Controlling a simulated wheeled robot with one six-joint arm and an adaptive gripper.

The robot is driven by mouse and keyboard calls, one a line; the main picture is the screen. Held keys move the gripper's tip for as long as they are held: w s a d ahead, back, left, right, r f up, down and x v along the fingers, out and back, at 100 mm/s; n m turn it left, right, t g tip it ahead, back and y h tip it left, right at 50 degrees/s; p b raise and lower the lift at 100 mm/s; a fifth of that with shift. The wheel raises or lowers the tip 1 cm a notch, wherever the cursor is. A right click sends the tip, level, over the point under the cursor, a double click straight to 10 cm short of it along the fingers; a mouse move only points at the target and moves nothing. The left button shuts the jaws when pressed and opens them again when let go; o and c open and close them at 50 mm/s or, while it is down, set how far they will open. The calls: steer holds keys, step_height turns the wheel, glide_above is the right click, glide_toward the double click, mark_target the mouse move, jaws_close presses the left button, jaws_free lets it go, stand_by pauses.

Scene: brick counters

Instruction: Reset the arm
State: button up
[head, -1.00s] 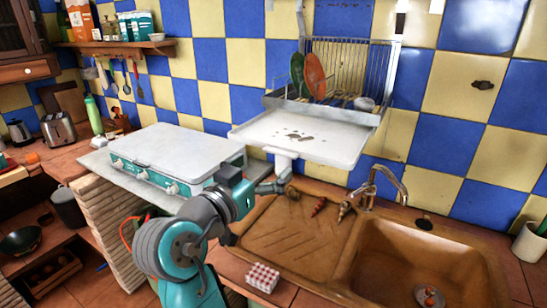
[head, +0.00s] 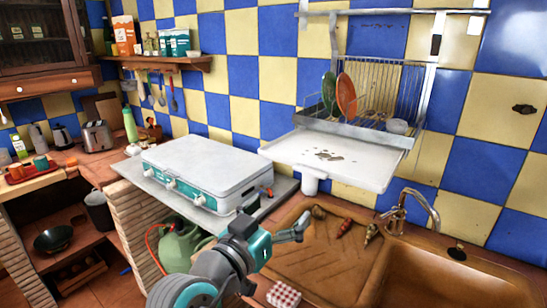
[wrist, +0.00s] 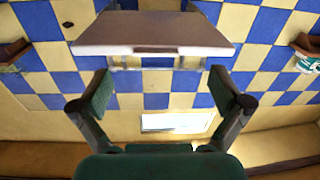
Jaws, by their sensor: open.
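My gripper (head: 303,224) shows in the head view at the end of my teal and grey arm. It is held out over the left part of the brown sink counter, below the white drip tray. In the wrist view my gripper (wrist: 163,84) has its two green-padded fingers spread wide apart. Nothing is between them, and the tiled wall shows behind the gap.
The white drip tray (head: 317,150) and dish rack stand out from the wall above my gripper. The gas stove (head: 208,165) is to the left, the tap (head: 416,203) to the right. A red-checked box (head: 284,295) lies near my arm.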

steer(key=s+d+f+n+t+y, duration=0.1)
steer(key=d+f+n+y, duration=0.25)
steer(key=f, duration=0.55)
steer(key=s+d+f+n+t+y, duration=0.15)
steer(key=f+n, duration=0.25)
steer(key=f, duration=0.6)
steer(key=s+d+f+n+g+y, duration=0.2)
steer(key=s+d+f+y, duration=0.25)
steer(key=s+f, duration=0.55)
steer(key=s+d+f+y, duration=0.1)
steer(key=s+d+f, duration=0.1)
steer(key=s+f, duration=0.3)
steer(key=s+d+f+y, duration=0.1)
steer(key=s+d+f, duration=0.15)
steer(key=s, duration=0.55)
steer(key=s+d+r+m, duration=0.1)
steer(key=s+r+m, duration=0.1)
steer(key=s, duration=0.6)
steer(key=s+d+r+m+h, duration=0.1)
steer(key=s+d+r+m, duration=0.1)
steer(key=s, duration=0.7)
steer(key=shift+s+d+r+g, duration=0.15)
steer(key=shift+s+r+g, duration=0.15)
steer(key=shift+g, duration=0.15)
steer(key=shift+h, duration=0.25)
